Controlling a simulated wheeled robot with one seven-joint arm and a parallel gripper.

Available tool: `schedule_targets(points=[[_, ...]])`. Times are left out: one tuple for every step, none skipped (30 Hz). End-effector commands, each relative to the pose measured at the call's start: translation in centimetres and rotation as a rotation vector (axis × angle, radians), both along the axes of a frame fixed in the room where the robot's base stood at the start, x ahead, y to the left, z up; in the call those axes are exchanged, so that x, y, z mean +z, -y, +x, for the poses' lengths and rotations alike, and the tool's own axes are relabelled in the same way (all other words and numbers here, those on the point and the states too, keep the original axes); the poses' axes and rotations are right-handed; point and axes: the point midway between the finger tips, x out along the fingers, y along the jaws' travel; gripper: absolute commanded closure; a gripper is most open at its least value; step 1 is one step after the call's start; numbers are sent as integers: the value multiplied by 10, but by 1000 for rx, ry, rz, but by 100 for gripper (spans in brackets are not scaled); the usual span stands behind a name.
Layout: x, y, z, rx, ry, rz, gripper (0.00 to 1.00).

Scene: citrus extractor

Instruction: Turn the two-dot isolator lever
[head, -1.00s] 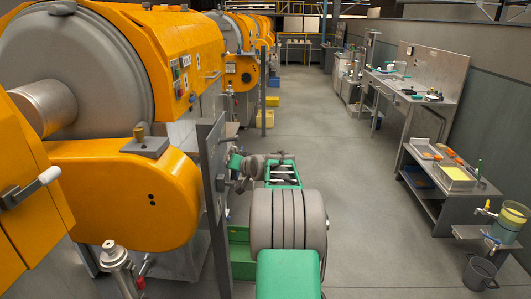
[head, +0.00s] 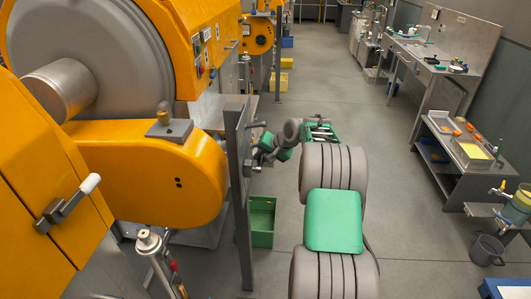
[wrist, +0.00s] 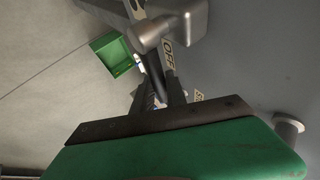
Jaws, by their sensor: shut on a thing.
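A tall grey metal post (head: 238,190) stands right of the orange machine, and my gripper (head: 251,158) is at its right side, small and partly hidden. In the wrist view, my gripper's dark fingers (wrist: 160,96) reach up to a grey metal lever (wrist: 184,20) with a rounded end. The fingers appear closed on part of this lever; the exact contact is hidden. A plate marked OFF (wrist: 169,54) lies beside the lever. Two dark dots (head: 178,183) show on the orange housing; I cannot make out dots at the lever.
A green bin (head: 263,222) stands on the floor right of the post; it also shows in the wrist view (wrist: 116,55). Another handle (head: 68,202) is on the orange cabinet at left. Benches (head: 455,160) line the right wall. The middle floor is clear.

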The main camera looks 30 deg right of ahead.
Motion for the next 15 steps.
schedule_targets(points=[[-2, -2, -1, 2, -4, 3, 100], [-2, -2, -1, 3, -4, 4, 100], [-2, -2, -1, 3, -4, 4, 100], [-2, -2, -1, 3, -4, 4, 100], [-2, -2, -1, 3, -4, 4, 100], [-2, -2, -1, 3, -4, 4, 100], [-2, -2, -1, 3, -4, 4, 100], [-2, -2, -1, 3, -4, 4, 100], [-2, -2, -1, 3, -4, 4, 100], [-2, -2, -1, 3, -4, 4, 81], [-2, -2, -1, 3, -4, 4, 79], [-2, -2, -1, 3, -4, 4, 76], [-2, -2, -1, 2, -3, 4, 73], [-2, -1, -1, 2, -4, 3, 71], [-2, 0, -1, 1, -3, 3, 67]])
